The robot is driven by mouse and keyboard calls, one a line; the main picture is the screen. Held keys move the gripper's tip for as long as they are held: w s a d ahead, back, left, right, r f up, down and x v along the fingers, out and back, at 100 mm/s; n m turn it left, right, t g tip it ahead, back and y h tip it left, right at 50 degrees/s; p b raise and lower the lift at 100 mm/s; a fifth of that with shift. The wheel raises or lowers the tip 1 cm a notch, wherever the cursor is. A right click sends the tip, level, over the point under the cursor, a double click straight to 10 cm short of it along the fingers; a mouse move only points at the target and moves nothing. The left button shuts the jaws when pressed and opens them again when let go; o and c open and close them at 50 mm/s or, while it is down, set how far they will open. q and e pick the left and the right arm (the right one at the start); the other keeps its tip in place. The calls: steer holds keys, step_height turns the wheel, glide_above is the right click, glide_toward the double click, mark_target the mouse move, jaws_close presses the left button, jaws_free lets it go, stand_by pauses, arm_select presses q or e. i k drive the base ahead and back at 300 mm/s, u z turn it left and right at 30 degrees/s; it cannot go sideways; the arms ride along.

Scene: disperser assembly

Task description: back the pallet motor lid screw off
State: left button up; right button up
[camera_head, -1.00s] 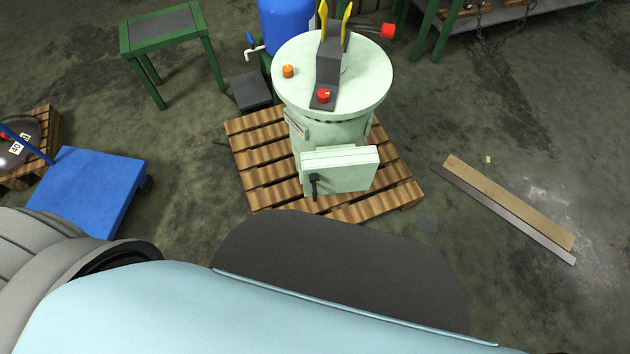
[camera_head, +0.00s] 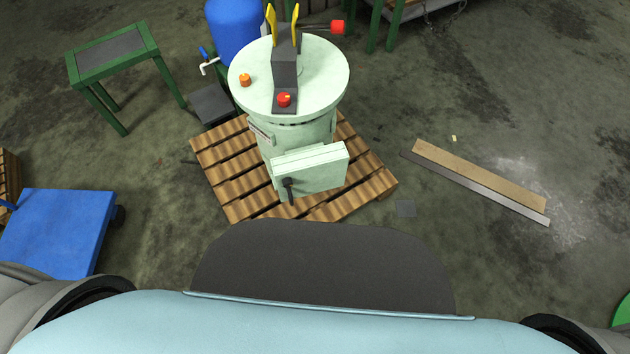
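A pale green drum-like machine (camera_head: 300,145) stands upright on a wooden pallet (camera_head: 220,170) ahead of me. Its round lid (camera_head: 320,78) carries a dark grey bracket (camera_head: 285,68) with two yellow upright prongs (camera_head: 283,25). A red knob-like part (camera_head: 284,99) sits on the bracket's near end, and an orange one (camera_head: 245,80) sits at the lid's left. I cannot tell which of these is the lid screw. A red block (camera_head: 337,27) on a rod shows behind the lid. Neither gripper is in view.
A blue cart (camera_head: 60,230) stands at the left. A green-framed table (camera_head: 112,50) is at the back left, and a blue tank (camera_head: 235,30) is behind the machine. A plank (camera_head: 480,172) and a metal bar (camera_head: 475,188) lie on the floor at the right. Floor around them is clear.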

mark_target(286, 182)
steer(key=u, duration=1.9)
steer(key=k, duration=0.95)
steer(key=z, duration=2)
steer(key=i, duration=0.5)
steer(key=u, duration=0.1)
